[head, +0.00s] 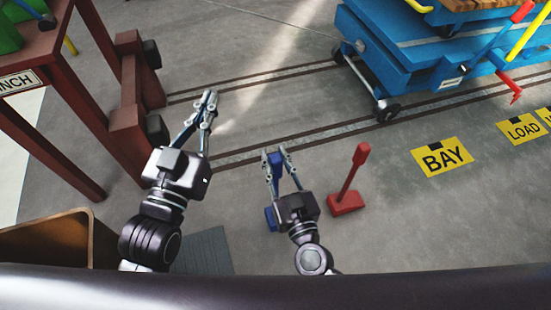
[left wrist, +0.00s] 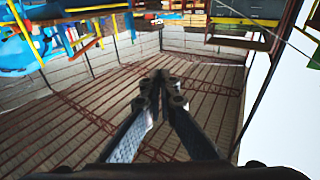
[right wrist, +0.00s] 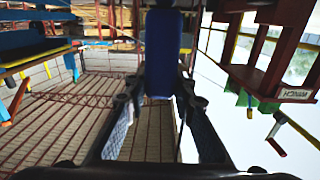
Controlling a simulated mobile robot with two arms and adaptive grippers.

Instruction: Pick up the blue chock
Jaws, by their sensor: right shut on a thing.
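The blue chock (head: 275,160) shows between the fingers of my right gripper (head: 274,154) in the head view. Another blue part (head: 270,217) shows lower down beside the gripper body; the stretch between is hidden by the gripper. In the right wrist view the blue chock (right wrist: 163,55) rises upright between the fingertips of my right gripper (right wrist: 157,88), which is shut on it. My left gripper (head: 210,95) is to the left, apart from the chock. Its fingertips come together in the left wrist view (left wrist: 159,78), with nothing between them.
A red chock (head: 346,195) with an upright handle stands on the floor to the right. A blue wheeled lift (head: 400,55) is at the upper right. A red-brown winch frame (head: 60,100) is at the left. Floor near the yellow BAY sign (head: 442,157) is clear.

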